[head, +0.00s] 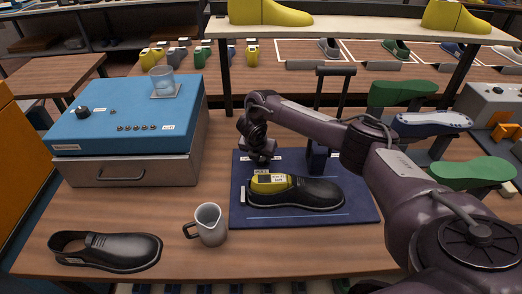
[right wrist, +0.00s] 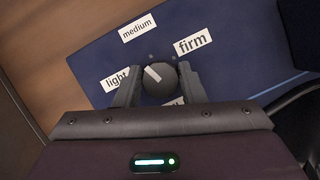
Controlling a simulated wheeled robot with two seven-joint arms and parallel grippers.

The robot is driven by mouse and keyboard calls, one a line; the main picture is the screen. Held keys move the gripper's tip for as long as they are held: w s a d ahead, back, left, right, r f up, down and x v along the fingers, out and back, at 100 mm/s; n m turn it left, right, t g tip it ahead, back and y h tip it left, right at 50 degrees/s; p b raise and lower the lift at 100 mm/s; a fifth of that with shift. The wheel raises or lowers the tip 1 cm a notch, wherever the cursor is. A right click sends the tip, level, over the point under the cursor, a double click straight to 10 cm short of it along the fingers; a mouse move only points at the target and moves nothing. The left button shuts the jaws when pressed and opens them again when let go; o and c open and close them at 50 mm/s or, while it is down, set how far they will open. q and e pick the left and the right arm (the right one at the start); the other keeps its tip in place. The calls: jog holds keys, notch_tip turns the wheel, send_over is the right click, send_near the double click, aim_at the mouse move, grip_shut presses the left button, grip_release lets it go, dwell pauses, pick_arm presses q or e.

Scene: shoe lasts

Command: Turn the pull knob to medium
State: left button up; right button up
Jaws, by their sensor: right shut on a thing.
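The pull knob (right wrist: 158,85) is a round dark knob with a white pointer line, on the blue board (head: 300,217). Its pointer is angled up-left in the right wrist view, between the "light" label (right wrist: 117,80) and the "medium" label (right wrist: 137,29). The "firm" label (right wrist: 193,41) is up-right of the knob, and another label below is mostly hidden. My right gripper (right wrist: 158,86) is shut on the knob, one finger on each side. In the head view my right gripper (head: 260,158) hides the knob. My left gripper is not in view.
A black shoe (head: 315,194) on a yellow last lies on the board just in front of my right gripper. A shelf (head: 370,31) spans the back.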

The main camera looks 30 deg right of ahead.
jog(key=shift+m+g+h+p, duration=0.4)
jog(key=shift+m+g+p, duration=0.3)
jog(key=shift+m, duration=1.2)
jog(key=shift+w, duration=0.1)
jog(key=o, duration=1)
jog(key=v, duration=0.4)
jog(key=shift+a+r, duration=0.1)
jog(key=shift+r, duration=0.1)
jog(key=shift+p+v, duration=1.5)
jog(key=shift+v, duration=0.25)
